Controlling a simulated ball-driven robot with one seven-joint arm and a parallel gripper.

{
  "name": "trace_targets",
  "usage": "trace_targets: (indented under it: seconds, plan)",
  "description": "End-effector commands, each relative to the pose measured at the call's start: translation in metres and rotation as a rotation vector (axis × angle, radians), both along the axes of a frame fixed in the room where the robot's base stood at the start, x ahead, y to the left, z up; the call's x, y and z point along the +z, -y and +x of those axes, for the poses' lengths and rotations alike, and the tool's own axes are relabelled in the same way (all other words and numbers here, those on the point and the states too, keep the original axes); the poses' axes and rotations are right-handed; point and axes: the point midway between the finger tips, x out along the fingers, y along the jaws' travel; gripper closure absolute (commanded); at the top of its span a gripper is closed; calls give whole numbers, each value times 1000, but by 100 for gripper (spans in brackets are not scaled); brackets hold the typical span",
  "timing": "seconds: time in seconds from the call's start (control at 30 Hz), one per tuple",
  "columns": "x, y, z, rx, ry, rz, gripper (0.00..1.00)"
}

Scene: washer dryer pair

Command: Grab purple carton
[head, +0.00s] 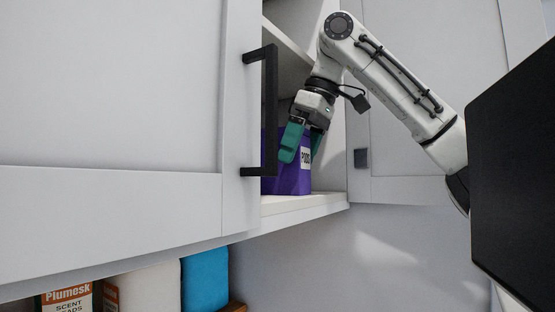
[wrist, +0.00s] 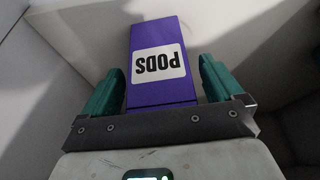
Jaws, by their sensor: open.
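The purple carton (head: 288,178) stands on the cabinet shelf in the head view, partly hidden by the cabinet door and my gripper. In the wrist view the purple carton (wrist: 160,92) shows its white label reading "PODS", upside down, between the two green fingers. My gripper (head: 303,150) reaches into the cabinet from above right, with one finger in front of the carton. It also shows in the wrist view (wrist: 160,75), open, one finger on each side of the carton. A gap shows beside the right finger; contact on the left side is hard to tell.
A white cabinet door (head: 110,110) with a black handle (head: 268,110) covers the left of the opening. The shelf (head: 300,204) has its edge below the carton. Below stand a Plumesk box (head: 68,300) and a blue item (head: 205,280). Another door (head: 415,90) is behind my arm.

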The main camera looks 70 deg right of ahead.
Motion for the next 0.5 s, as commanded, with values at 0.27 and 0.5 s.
trace_targets:
  seconds: [0.27, 0.5]
  plan:
    - [-3, 0, 1, 0, 1, -1, 6]
    - [-3, 0, 1, 0, 1, -1, 26]
